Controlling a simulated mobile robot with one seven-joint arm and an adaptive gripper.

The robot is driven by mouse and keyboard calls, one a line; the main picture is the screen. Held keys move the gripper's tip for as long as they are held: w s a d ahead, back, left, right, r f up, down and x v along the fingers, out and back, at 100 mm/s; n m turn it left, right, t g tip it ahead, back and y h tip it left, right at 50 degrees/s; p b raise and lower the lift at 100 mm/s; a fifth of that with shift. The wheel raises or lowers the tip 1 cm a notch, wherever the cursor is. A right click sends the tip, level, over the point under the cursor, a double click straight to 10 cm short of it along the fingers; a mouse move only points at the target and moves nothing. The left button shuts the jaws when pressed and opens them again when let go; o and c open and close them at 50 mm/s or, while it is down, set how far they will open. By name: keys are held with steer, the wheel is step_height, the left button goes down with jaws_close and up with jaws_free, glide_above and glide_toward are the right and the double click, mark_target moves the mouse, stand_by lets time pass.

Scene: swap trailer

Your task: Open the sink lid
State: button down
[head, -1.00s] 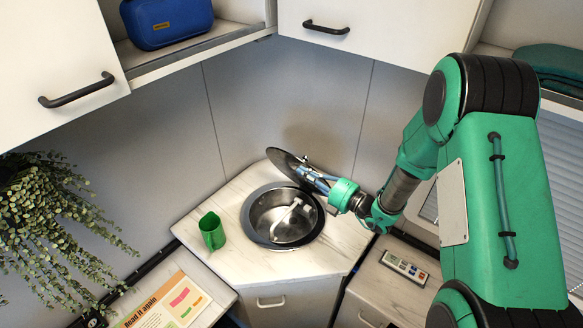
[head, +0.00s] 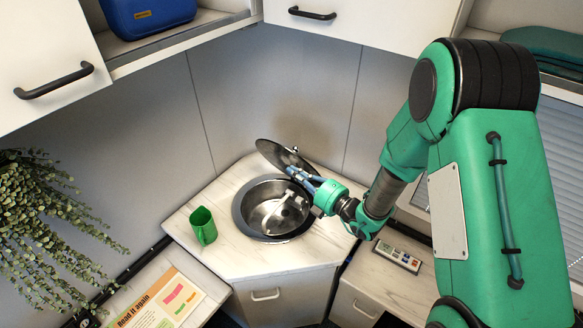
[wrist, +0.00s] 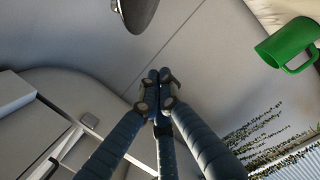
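The round metal sink lid (head: 270,150) stands raised and tilted at the back rim of the sink (head: 243,222), leaving the bowl uncovered. Its edge also shows at the top of the wrist view (wrist: 138,12). A pale faucet (head: 282,213) lies low inside the bowl. My gripper (head: 291,173) is over the back right of the sink, in front of the lid. In the wrist view, the fingertips (wrist: 158,84) are together with nothing visible between them, and the lid shows apart from them. The head view does not settle whether they touch.
A green mug (head: 203,226) stands on the counter (head: 225,255) left of the sink. A remote (head: 398,257) lies on the lower surface at right. A hanging plant (head: 45,215) is at left. Wall cabinets (head: 355,15) overhang the back.

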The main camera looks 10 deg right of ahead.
mark_target(284, 150)
steer(key=w+a, duration=0.2)
steer(key=w, duration=0.8)
steer(key=shift+w+a+f+p, duration=0.3)
steer(key=shift+a+p, duration=0.1)
steer(key=shift+w+d+r+m+p, duration=0.3)
steer(key=shift+w+d+r+p, duration=0.1)
steer(key=shift+w+d+p, duration=0.15)
steer(key=w+d+r+m+p, duration=0.2)
steer(key=w+d+r+p, duration=0.1)
steer(key=w+d, duration=0.8)
steer(key=shift+w+d+g+p, duration=0.25)
steer(key=shift+w+g+p, duration=0.05)
steer(key=shift+p, duration=0.35)
steer(key=shift+s+d, duration=0.1)
steer(key=shift+s, duration=0.05)
